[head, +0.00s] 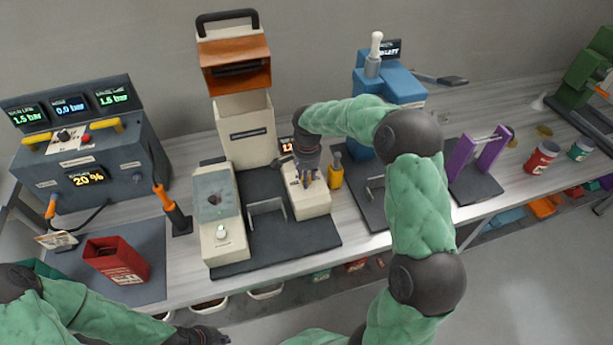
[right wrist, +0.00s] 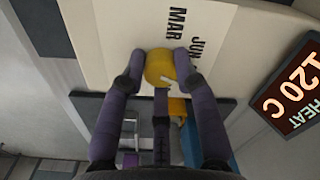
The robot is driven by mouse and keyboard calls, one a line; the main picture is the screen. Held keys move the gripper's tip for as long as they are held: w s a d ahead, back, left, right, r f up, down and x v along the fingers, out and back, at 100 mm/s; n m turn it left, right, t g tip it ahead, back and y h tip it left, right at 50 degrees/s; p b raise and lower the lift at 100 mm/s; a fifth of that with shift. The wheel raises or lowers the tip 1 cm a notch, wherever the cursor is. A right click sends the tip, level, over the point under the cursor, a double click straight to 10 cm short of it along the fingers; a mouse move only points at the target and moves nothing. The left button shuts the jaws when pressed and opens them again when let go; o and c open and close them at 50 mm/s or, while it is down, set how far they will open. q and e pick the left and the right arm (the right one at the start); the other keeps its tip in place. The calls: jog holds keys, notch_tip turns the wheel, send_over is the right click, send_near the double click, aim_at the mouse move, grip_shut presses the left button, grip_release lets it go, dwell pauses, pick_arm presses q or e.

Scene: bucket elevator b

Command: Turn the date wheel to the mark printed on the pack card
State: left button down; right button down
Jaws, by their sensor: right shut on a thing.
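The date wheel (right wrist: 158,66) is a yellow knob with a pale pointer on a cream panel, seen in the right wrist view. "JUN" and "MAR" are printed beside it; other marks are not visible. My right gripper (right wrist: 159,70) is shut on the knob, one finger on each side. In the head view my right gripper (head: 306,179) reaches down onto the cream housing (head: 309,204) and hides the wheel. A small printed card (head: 56,240), possibly the pack card, is at the left; its print is too small to read. My left gripper (head: 207,336) is low at the bottom edge, its fingers unclear.
A heat display (right wrist: 296,88) reads 120 C beside the wheel. A yellow bottle (head: 336,172) stands close right of the housing. A cream unit with a knob (head: 221,232) is left of it. A red bin (head: 117,262) and a gauge console (head: 85,150) stand further left.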

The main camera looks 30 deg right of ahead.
jog(key=c, duration=0.9)
grip_release()
jog(key=shift+a+f, duration=0.1)
jog(key=shift+c, duration=0.2)
jog(key=shift+r, duration=0.4)
notch_tip(320, 180, up, 11)
jog(key=shift+s+r, duration=0.15)
